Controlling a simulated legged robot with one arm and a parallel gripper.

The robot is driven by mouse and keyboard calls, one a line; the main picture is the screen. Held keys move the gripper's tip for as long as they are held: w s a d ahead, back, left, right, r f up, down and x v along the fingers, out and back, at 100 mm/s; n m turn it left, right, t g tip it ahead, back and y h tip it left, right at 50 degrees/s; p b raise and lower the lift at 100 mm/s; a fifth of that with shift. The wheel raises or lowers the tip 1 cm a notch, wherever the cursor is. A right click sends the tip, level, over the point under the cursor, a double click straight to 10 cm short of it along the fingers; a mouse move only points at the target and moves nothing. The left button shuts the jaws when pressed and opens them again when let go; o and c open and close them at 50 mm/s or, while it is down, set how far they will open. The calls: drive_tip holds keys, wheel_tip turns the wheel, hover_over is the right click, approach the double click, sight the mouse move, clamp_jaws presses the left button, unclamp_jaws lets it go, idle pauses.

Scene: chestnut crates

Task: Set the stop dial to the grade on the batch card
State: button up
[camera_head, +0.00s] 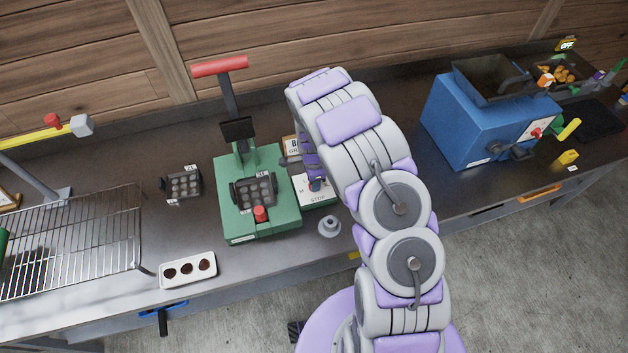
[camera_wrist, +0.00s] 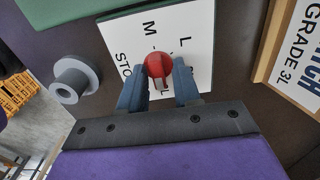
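The stop dial's white plate (camera_wrist: 195,35) shows the letters M and L and part of the word STOP in the wrist view. Its red knob (camera_wrist: 158,65) sits between the fingertips of my gripper (camera_wrist: 158,75), which look closed against its sides. A further mark below the knob is partly covered by the fingers, and I cannot tell where the knob points. The batch card (camera_wrist: 299,55), in a wooden frame at the right, reads GRADE 3L. In the head view, the dial plate (camera_head: 316,198) and batch card (camera_head: 290,144) are partly hidden by my arm.
A green press (camera_head: 262,228) with a red-handled lever (camera_head: 220,66) stands left of the dial. A grey flanged part (camera_head: 329,226) stands near the bench front. A white tray (camera_head: 188,270) and wire rack (camera_head: 80,240) are left, a blue machine (camera_head: 470,120) right.

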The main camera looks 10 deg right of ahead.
drive_tip(key=shift+o, duration=0.5)
wheel_tip(320, 180, up, 17)
drive_tip(key=p, duration=0.1)
drive_tip(key=shift+s+r, duration=0.1)
drive_tip(key=shift+r, duration=0.1)
idle(0.5)
drive_tip(key=s+d+r+n+b, duration=0.1)
drive_tip(key=s+r+n, duration=0.3)
drive_tip(key=s+r, duration=0.3)
drive_tip(key=s+d+r+n+b, duration=0.1)
drive_tip(key=s+r+n, duration=0.3)
drive_tip(key=s, duration=0.5)
drive_tip(key=s+a+r+n+g+b, duration=0.1)
drive_tip(key=s+n, duration=0.3)
drive_tip(key=s, duration=0.7)
drive_tip(key=s+r+n, duration=0.1)
drive_tip(key=s+n, duration=0.4)
drive_tip(key=s, duration=0.6)
drive_tip(key=shift+a+r+g+b, duration=0.25)
drive_tip(key=shift+a+g+b, duration=0.15)
